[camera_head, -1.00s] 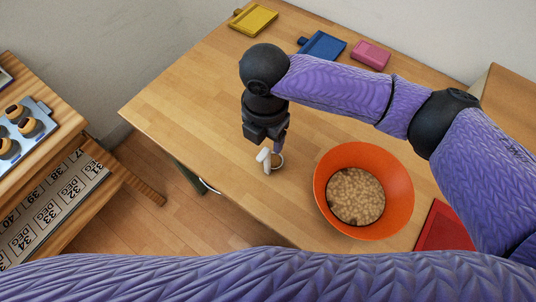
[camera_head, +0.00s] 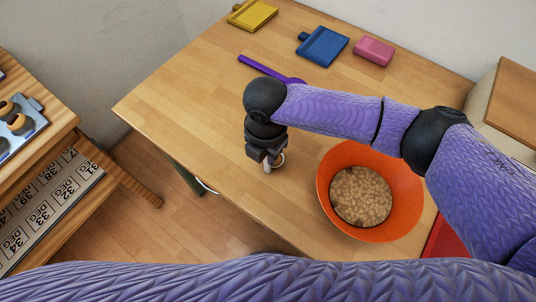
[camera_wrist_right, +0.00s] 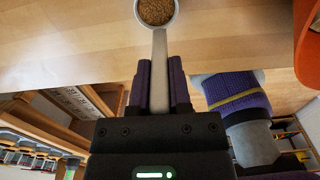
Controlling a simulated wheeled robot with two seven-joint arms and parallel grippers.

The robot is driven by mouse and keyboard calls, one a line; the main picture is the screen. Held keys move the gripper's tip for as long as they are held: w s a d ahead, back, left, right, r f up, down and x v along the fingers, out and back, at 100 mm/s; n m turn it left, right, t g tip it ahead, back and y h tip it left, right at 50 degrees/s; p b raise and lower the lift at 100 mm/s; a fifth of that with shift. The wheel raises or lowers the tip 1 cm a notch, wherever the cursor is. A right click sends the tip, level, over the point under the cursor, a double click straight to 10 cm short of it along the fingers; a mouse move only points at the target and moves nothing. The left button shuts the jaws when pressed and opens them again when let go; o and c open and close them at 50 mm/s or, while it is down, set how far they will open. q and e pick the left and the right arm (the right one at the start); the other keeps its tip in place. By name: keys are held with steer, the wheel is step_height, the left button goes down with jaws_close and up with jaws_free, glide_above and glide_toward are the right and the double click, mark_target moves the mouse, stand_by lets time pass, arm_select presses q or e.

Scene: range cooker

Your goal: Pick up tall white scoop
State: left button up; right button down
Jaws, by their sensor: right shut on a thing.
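The tall white scoop (camera_head: 267,169) is at the table's front part, left of the orange bowl, mostly hidden by my right gripper (camera_head: 268,158). In the right wrist view its pale handle (camera_wrist_right: 160,48) runs between the two purple fingers of my right gripper (camera_wrist_right: 160,68), which is shut on it. The scoop's round cup (camera_wrist_right: 157,12) lies beyond the fingertips, with brown grainy stuff in it. I cannot tell whether the scoop touches the table. My left gripper is not in view.
An orange bowl (camera_head: 406,190) with brown grainy contents stands just right of my right gripper. A purple utensil (camera_head: 265,67), yellow board (camera_head: 253,15), blue board (camera_head: 322,46) and pink block (camera_head: 373,51) lie farther back. The table's left part is clear.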

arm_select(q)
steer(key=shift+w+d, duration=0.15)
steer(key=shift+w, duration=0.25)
